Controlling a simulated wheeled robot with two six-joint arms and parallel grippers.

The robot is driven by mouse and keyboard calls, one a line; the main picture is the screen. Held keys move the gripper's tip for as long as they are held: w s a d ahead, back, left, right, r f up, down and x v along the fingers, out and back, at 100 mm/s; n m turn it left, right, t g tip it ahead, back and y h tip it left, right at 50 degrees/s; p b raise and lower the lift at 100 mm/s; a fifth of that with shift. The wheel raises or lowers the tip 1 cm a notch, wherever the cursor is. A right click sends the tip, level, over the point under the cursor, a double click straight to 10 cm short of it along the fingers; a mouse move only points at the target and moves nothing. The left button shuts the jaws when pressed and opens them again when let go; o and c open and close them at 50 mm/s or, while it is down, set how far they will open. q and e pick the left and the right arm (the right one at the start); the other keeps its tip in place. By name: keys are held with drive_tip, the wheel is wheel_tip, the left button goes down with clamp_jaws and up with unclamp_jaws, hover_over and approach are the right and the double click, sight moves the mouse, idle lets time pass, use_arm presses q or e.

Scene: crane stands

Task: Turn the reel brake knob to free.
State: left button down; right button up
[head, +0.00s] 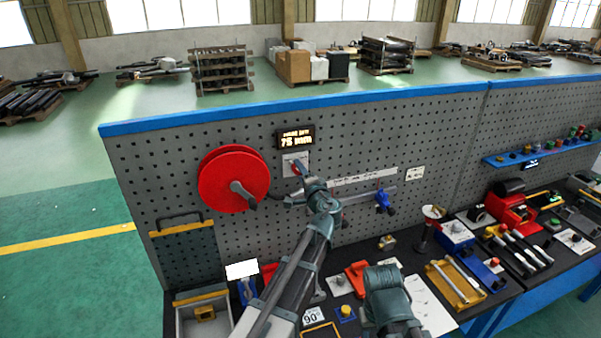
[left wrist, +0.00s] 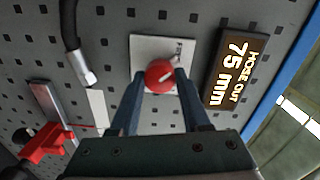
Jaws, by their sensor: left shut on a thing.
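The red reel brake knob (left wrist: 160,76) sits on a white plate (left wrist: 147,50) on the pegboard. My left gripper (left wrist: 158,88) has one finger on each side of the knob and is shut on it. A pale mark shows on the knob's face. Small lettering on the plate is too blurred to read surely. In the head view the plate (head: 289,158) is right of the red hose reel (head: 222,180), with my left gripper (head: 299,177) at it, partly covering the knob. My right gripper is not in view.
A display (head: 295,138) above the plate reads 75 mm. A black hose with a metal end (left wrist: 88,76) hangs near the gripper. The bench below holds many tools, including a grey tray (head: 187,325).

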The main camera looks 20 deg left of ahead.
use_arm(q)
drive_tip(key=shift+s+f, duration=0.1)
drive_tip(key=shift+c, duration=1.8)
unclamp_jaws()
drive_tip(key=v, duration=1.3)
drive_tip(key=shift+s+d, duration=0.3)
drive_tip(key=shift+a, duration=0.1)
drive_tip(key=s+a+f+n+g+h, duration=0.2)
drive_tip(key=s+a+f+n+g, duration=0.3)
drive_tip(key=f, duration=0.4)
drive_tip(key=s+a+f+n+g+h, duration=0.2)
drive_tip(key=s+a+f+n+g, duration=0.1)
drive_tip(key=s+f+g, duration=0.5)
drive_tip(key=s+d+f+m+g+h+b, duration=0.1)
drive_tip(key=s+d+f+b, duration=0.3)
drive_tip(key=d, duration=0.4)
drive_tip(key=s+d+f+m+h+b, duration=0.1)
drive_tip(key=s+d+f+h+b, duration=0.2)
drive_tip(key=s+d+f, duration=0.4)
wheel_tip(320, 180, down, 2)
drive_tip(key=shift+d+f+m+g+h+b, duration=0.15)
drive_tip(key=shift+d+m+g+h+b, duration=0.2)
drive_tip(key=shift+d+b, duration=0.5)
